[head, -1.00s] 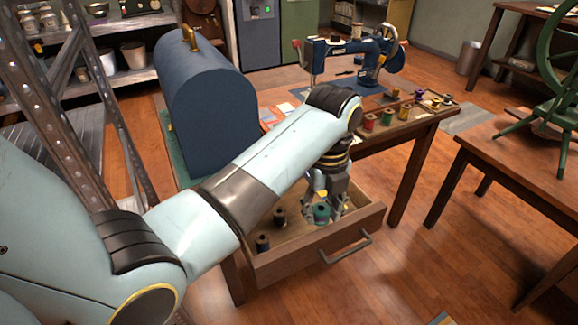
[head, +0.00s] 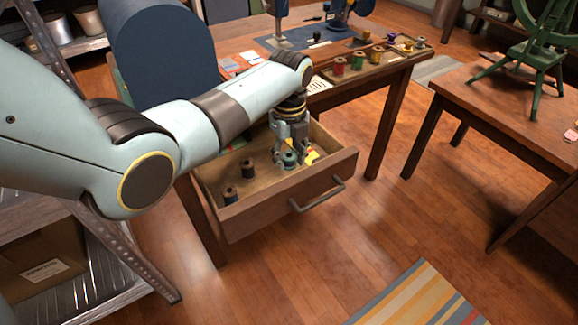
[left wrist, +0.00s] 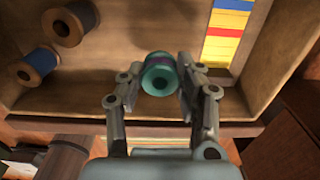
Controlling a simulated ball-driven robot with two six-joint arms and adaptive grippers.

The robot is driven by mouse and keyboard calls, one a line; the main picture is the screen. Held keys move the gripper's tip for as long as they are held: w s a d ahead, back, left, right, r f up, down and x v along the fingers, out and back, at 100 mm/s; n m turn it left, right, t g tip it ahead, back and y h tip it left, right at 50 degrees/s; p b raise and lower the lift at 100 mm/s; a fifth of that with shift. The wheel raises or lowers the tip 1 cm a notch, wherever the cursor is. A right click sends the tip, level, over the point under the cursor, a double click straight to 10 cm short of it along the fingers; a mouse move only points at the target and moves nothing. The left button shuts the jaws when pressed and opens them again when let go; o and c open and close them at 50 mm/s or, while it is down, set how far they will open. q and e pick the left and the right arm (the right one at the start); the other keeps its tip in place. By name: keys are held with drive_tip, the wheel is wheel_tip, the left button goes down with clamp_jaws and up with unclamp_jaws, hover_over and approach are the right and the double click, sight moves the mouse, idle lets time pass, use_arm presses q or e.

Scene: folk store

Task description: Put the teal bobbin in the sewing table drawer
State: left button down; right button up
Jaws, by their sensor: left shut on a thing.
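The teal bobbin (head: 290,159) is between the fingers of my left gripper (head: 289,158), inside the open sewing table drawer (head: 274,202). In the left wrist view the bobbin (left wrist: 160,75) shows end-on between the two fingertips, and the gripper (left wrist: 158,82) is shut on it. I cannot tell whether the bobbin touches the drawer floor. The drawer (left wrist: 135,30) is pulled out below the tabletop. My right gripper is not in view.
A spool tray (head: 365,66) lies on the tabletop.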

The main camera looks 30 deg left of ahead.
use_arm(q)
drive_tip(key=shift+f+b, duration=0.35)
drive_tip(key=shift+f, duration=1)
drive_tip(key=shift+f, duration=0.15)
drive_tip(key=c, duration=0.9)
unclamp_jaws()
